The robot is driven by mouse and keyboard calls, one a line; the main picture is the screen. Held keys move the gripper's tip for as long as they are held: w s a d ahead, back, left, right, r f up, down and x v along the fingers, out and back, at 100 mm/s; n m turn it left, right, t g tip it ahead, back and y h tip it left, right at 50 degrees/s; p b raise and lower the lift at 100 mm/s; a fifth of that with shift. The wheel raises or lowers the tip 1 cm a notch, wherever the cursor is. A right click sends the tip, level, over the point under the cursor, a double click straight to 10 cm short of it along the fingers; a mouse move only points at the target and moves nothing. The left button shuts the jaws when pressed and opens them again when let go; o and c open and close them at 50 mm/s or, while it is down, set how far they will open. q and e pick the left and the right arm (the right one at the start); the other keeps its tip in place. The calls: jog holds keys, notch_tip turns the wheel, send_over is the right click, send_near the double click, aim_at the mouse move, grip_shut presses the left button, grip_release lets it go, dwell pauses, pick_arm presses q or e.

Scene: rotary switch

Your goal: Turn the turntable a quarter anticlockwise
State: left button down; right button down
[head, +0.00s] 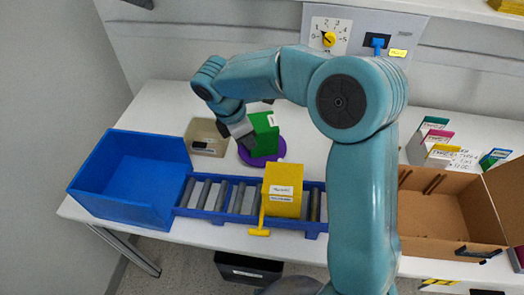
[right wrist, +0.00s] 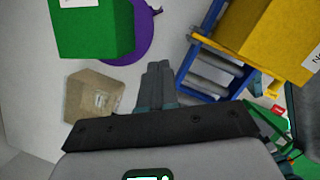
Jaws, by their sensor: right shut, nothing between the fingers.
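The purple turntable (head: 278,155) lies flat on the white table and carries a green box (head: 264,137). In the right wrist view the turntable (right wrist: 146,32) shows at the top, partly hidden by the green box (right wrist: 92,30). My right gripper (head: 245,138) is beside the left side of the green box in the head view; whether it touches the box I cannot tell there. In the right wrist view my shut, empty fingers (right wrist: 158,76) show a gap to the box and turntable. My left gripper is not in view.
A roller conveyor (head: 228,209) with a yellow box (head: 283,187) runs in front, beside a blue bin (head: 105,203). An open cardboard box (head: 440,215) stands right. A yellow rotary knob (head: 329,40) is on the wall panel.

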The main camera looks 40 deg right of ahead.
send_near(272, 156)
jog(key=s+a+f, duration=0.2)
jog(key=s+a, duration=0.1)
jog(key=a, duration=0.2)
jog(key=d, duration=0.1)
jog(key=s+d, duration=0.1)
jog(key=d+f, duration=0.1)
jog(key=shift+s+d+p, duration=0.15)
jog(key=shift+p, duration=0.25)
jog(key=shift+d+f, duration=0.2)
jog(key=shift+d, duration=0.25)
